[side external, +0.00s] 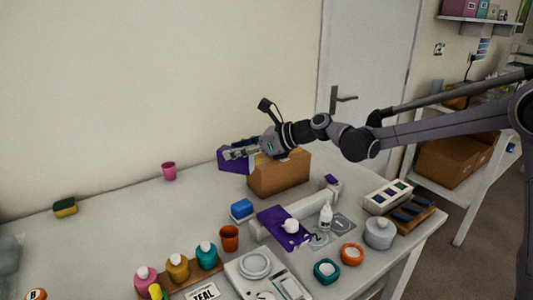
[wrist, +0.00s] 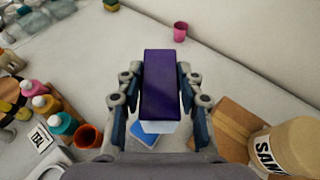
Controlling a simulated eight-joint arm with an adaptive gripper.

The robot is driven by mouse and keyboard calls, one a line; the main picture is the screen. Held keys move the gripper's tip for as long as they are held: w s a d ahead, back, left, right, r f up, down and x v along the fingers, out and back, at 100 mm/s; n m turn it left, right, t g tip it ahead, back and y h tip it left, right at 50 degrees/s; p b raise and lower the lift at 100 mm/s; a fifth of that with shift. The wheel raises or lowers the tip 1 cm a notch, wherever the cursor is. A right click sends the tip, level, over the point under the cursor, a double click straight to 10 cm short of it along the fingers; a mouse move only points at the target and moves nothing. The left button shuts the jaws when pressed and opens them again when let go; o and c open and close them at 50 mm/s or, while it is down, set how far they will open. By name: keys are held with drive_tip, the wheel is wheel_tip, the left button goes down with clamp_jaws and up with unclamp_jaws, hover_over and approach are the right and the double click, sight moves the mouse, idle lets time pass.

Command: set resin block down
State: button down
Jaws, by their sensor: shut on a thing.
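The purple resin block (side external: 233,160) is in my gripper (side external: 243,153), held in the air over the back part of the white table, left of a brown box. In the wrist view the purple block (wrist: 162,85) lies lengthwise between both fingers of my gripper (wrist: 160,95), which press on its two sides. Its near end looks pale. A smaller blue block (side external: 242,207) rests on the table below; it also shows in the wrist view (wrist: 146,134), partly hidden by the held block.
The brown box (side external: 281,176) stands close to my gripper. A pink cup (side external: 169,171) and a sponge (side external: 65,207) stand at the back left. The back left table is mostly clear.

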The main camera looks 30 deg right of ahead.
drive_tip(key=shift+n+g+y, duration=0.5)
drive_tip(key=shift+n+y, duration=0.3)
drive_tip(key=shift+w+a+f, duration=0.4)
drive_tip(key=shift+a+f, duration=1.8)
drive_tip(key=shift+a, duration=0.25)
drive_tip(key=shift+w+a+f, duration=0.45)
drive_tip(key=shift+a+f, duration=1.8)
drive_tip(key=shift+a, duration=0.2)
drive_tip(key=shift+w+a+f, duration=0.4)
drive_tip(key=shift+a+f, duration=1.8)
drive_tip(key=shift+a, duration=0.25)
drive_tip(key=shift+f, duration=0.1)
drive_tip(key=c, duration=0.8)
unclamp_jaws()
drive_tip(key=shift+c, duration=0.2)
